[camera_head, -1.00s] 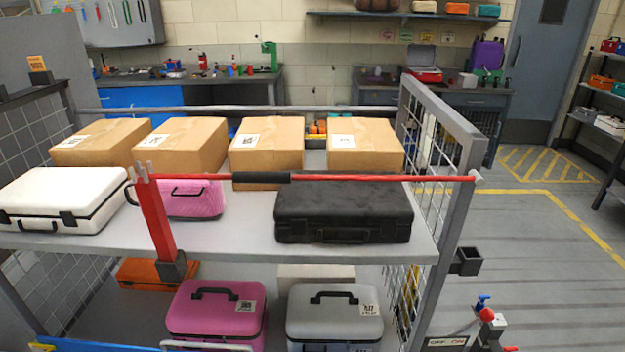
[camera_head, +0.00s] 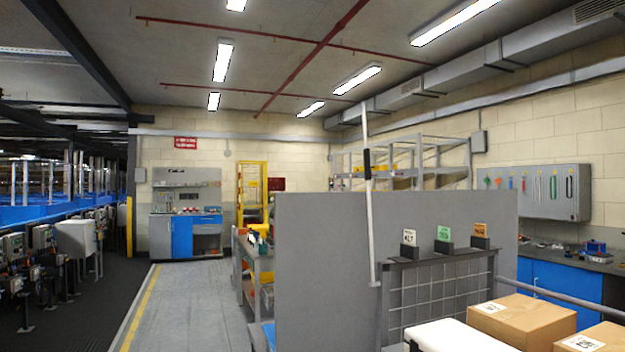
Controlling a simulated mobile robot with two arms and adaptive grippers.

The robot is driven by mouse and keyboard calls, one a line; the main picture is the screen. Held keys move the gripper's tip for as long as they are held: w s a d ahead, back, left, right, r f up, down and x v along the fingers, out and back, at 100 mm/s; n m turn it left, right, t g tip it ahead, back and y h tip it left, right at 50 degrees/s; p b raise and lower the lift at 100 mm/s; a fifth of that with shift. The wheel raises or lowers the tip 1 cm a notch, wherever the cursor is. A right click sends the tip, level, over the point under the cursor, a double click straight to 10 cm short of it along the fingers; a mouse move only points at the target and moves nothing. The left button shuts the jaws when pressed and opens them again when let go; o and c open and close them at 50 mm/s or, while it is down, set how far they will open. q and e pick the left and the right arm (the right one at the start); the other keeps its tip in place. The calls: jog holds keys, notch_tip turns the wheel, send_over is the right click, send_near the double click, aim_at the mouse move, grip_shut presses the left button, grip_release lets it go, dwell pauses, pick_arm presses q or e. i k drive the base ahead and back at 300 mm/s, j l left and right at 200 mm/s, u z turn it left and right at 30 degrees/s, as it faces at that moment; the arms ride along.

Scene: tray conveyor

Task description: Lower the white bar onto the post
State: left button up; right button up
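The white bar (camera_head: 371,224) stands nearly upright in the head view, leaning slightly. A black sleeve (camera_head: 367,164) is on its upper half. Its lower end is by the left corner of the dark grid-sided rack (camera_head: 384,310), where a small pale fitting shows. Its top reaches up past the grey panel toward the ceiling. I cannot make out a post for this bar in this view. Neither of my grippers is in view.
A large grey panel (camera_head: 310,270) stands behind the bar. Number cards (camera_head: 443,235) stand on the rack's top rail. Cardboard boxes (camera_head: 522,318) and a white case (camera_head: 455,338) are at lower right. A clear grey floor lane (camera_head: 195,305) runs at left, beside dark machinery.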

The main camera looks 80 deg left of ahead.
aim_at(366, 154)
jog(key=u, duration=2.95)
jog(key=i+u, duration=0.35)
jog(key=i, duration=2.25)
jog(key=i+j, duration=0.15)
jog(key=i, duration=1.15)
jog(key=i+z, duration=0.1)
jog(key=i, duration=1.2)
jog(key=z, duration=0.5)
jog(key=i+j+z, duration=0.1)
jog(key=z, duration=0.85)
jog(key=i+j+z, duration=0.1)
jog(key=z, duration=0.35)
jog(key=k+j, duration=0.05)
